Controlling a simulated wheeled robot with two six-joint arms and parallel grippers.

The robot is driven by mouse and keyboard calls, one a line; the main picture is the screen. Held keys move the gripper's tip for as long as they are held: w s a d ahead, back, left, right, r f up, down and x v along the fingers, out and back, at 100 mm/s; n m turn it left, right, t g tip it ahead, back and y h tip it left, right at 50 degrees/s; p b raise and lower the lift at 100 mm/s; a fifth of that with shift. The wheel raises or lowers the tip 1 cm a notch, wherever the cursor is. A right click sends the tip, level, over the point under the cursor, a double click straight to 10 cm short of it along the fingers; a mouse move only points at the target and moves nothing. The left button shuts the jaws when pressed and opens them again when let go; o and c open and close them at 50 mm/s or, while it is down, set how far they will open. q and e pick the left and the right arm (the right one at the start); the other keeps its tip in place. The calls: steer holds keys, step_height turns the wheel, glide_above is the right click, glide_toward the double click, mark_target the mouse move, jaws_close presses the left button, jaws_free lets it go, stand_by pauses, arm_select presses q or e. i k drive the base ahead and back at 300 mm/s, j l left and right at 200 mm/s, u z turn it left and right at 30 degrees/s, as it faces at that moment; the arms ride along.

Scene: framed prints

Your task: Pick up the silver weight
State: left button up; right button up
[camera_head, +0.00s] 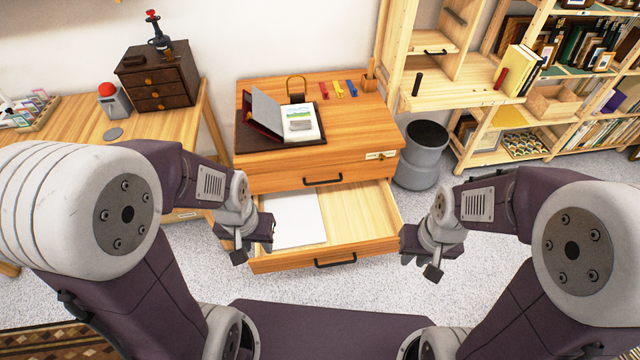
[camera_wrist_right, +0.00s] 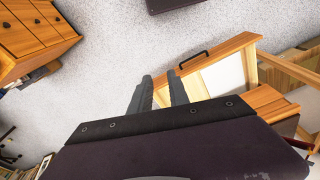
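I cannot pick out a silver weight with certainty. A flat grey disc (camera_head: 113,134) lies on the left wooden table, and a grey block with a red ball on top (camera_head: 115,101) stands behind it. My left gripper (camera_head: 254,253) is open and empty near the left front corner of the open drawer (camera_head: 365,216). My right gripper (camera_head: 420,266) is open and empty just right of the drawer's front.
A white sheet (camera_head: 296,219) lies in the drawer. An open book (camera_head: 299,122) on a dark mat and small coloured items (camera_head: 338,89) sit on the cabinet top. A grey bin (camera_head: 422,158) and wooden shelves (camera_head: 465,105) stand right. A dark small chest (camera_head: 160,85) stands on the left table.

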mark_target(303, 124)
steer(key=i+j+z, duration=0.25)
steer(key=j, duration=0.4)
steer(key=i+j+z, duration=0.1)
steer(key=i+j, duration=0.15)
steer(key=i+j+z, duration=0.1)
steer(key=j, duration=0.4)
steer(key=i+j+z, duration=0.15)
steer(key=j, duration=0.2)
steer(key=i+j+z, duration=0.1)
steer(key=j, duration=0.3)
steer(key=i, duration=0.05)
